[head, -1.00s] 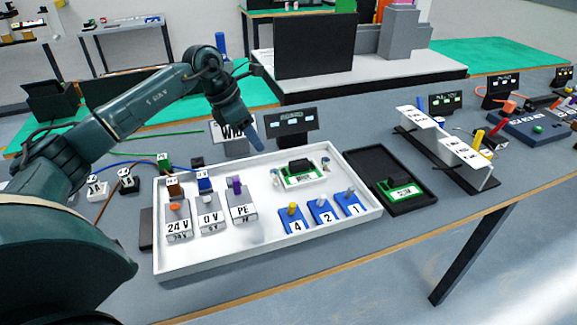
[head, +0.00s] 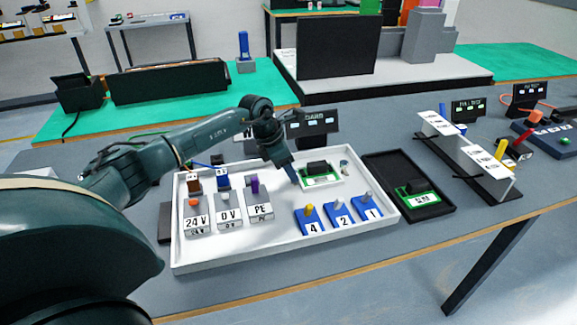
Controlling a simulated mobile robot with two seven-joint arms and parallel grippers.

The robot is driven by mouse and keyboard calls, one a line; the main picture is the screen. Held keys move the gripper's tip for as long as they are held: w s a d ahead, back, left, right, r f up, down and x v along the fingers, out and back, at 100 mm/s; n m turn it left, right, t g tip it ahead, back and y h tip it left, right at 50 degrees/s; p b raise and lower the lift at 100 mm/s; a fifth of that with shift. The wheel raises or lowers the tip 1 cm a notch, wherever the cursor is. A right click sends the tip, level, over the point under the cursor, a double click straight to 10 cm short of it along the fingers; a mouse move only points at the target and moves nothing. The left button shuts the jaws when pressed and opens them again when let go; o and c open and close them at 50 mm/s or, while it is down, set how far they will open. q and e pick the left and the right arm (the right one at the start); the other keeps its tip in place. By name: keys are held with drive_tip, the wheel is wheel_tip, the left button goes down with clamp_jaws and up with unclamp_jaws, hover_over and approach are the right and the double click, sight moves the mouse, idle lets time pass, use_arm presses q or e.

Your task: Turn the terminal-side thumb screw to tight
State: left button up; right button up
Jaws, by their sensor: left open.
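A green board with a black block (head: 317,168) and a white label sits in the back right of the white tray (head: 245,262). A small grey thumb screw (head: 344,165) stands at the board's right end. The board's left end, where another screw showed earlier, is largely hidden by my left gripper. My left gripper (head: 293,178) points down at that left end, open, with its dark blue fingers close to the board. I cannot tell whether they touch anything. My right gripper is not in view.
The tray also holds grey blocks labelled 24 V, 0 V and PE (head: 260,211), and blue blocks labelled 4, 2 and 1 (head: 341,214). A black tray (head: 436,207) with another green board lies to the right. A dark display (head: 313,122) stands behind the tray.

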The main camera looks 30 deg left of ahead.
use_arm(q)
clamp_jaws()
idle(0.5)
